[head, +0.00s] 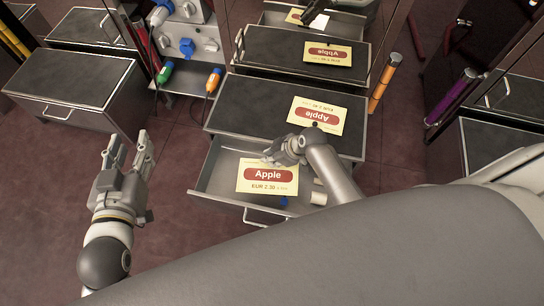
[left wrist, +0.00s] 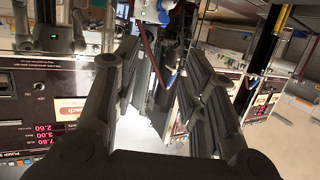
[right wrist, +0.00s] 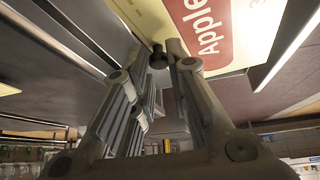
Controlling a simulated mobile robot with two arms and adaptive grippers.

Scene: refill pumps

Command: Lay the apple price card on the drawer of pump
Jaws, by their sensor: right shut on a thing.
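My right gripper (head: 272,157) is shut at the card's upper edge. In the right wrist view its fingertips (right wrist: 163,57) close around a small dark knob beside the red label. I cannot tell whether the card touches the drawer. A second Apple card (head: 312,104) lies upside down on the dark counter above the drawer. My left gripper (head: 129,145) is open and empty, left of the drawer; it also shows in the left wrist view (left wrist: 158,50).
A small blue piece (head: 283,201) and a white cylinder (head: 318,198) are at the drawer's right part. A mirrored panel behind the counter reflects the cards. Green (head: 165,73) and orange (head: 213,82) nozzles stand behind on the left.

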